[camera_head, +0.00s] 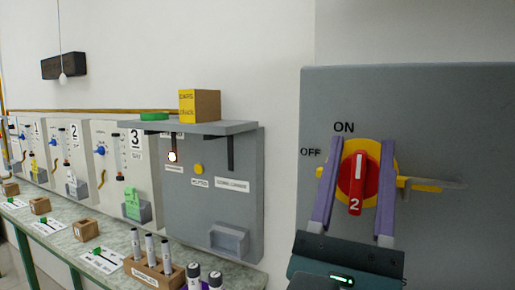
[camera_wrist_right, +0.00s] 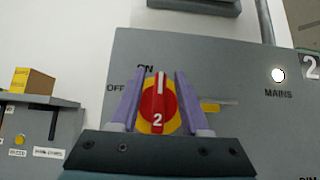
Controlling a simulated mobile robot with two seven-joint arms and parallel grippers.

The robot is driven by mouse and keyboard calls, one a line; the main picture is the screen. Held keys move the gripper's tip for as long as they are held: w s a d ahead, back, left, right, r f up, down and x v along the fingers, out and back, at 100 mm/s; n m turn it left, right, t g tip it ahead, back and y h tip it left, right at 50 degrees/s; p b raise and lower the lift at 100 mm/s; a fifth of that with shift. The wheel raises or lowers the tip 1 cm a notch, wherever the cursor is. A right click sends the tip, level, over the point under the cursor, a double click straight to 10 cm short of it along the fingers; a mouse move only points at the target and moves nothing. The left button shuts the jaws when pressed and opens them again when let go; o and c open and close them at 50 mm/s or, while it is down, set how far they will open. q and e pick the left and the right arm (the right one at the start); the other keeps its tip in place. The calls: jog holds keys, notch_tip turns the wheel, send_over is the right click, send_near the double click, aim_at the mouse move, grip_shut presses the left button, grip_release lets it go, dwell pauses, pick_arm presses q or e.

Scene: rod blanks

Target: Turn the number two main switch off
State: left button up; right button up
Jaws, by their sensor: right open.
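The number two main switch (camera_head: 357,180) is a red rotary handle on a yellow disc, set on a grey panel (camera_head: 450,110). Its handle is upright, with its white mark towards the ON label; OFF is to the upper left. It also shows in the right wrist view (camera_wrist_right: 158,105). My right gripper (camera_head: 361,142) is open, with its two purple fingers on either side of the handle. In the wrist view a gap shows between each finger (camera_wrist_right: 161,72) and the handle. I cannot tell how deep the fingers reach. My left gripper is not in view.
A yellow tab (camera_head: 420,184) sticks out right of the switch. A lit white lamp (camera_wrist_right: 278,75) sits above the MAINS label. To the left, a shelf (camera_head: 215,128) carries a cardboard box (camera_head: 200,105). Below it, a bench (camera_head: 70,240) holds markers in a wooden block (camera_head: 150,272).

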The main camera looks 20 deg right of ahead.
grip_shut()
jog(key=shift+f, duration=0.15)
dwell(1.2)
